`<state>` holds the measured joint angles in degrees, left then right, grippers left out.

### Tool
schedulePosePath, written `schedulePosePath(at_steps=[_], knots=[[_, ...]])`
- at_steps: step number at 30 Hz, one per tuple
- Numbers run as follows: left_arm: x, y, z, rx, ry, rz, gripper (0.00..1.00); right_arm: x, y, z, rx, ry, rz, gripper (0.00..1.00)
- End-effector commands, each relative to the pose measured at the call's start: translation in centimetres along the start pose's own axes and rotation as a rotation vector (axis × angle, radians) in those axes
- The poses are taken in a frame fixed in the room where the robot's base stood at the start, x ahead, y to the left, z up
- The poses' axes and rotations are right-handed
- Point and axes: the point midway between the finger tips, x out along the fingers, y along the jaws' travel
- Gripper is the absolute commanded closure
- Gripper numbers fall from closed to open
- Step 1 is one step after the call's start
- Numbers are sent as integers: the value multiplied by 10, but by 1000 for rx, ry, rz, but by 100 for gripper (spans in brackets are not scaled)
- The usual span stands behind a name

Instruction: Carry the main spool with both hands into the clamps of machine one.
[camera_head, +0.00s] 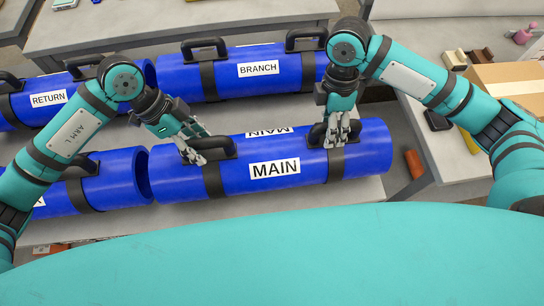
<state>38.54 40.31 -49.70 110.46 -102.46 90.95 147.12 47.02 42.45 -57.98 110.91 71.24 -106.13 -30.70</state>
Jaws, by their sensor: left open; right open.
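The main spool (272,185) is a blue pipe labelled MAIN with two black bands, each with a black handle. It lies on a grey cart shelf in the middle of the head view. My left gripper (197,157) is open at its left handle (222,146). My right gripper (338,142) is open at its right handle (318,136), with its fingers down around or just in front of it. I cannot tell whether the fingers touch the handles. The clamps of machine one are not identifiable in this view.
Another blue pipe (108,180) lies close to the main spool's left end. Behind are the BRANCH pipe (230,80) and the RETURN pipe (18,108), both with handles. At right, a table holds a cardboard box (512,82) and small items. An orange object (414,163) lies beyond the spool's right end.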

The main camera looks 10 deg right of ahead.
Motion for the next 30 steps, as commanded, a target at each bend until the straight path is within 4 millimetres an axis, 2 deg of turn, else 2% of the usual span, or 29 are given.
schedulePosePath(at_steps=[5, 17, 30], knots=[[0, 0, 0, 0, 0, 0, 48, 0, 0, 0, 1, 0, 0, 48], [0, 0, 0, 0, 0, 1, 100, 0, 0, 0, 1, -1, 0, 100], [-1, 0, 0, 2, 0, 1, 100, -2, 1, 0, 1, 0, 3, 100]])
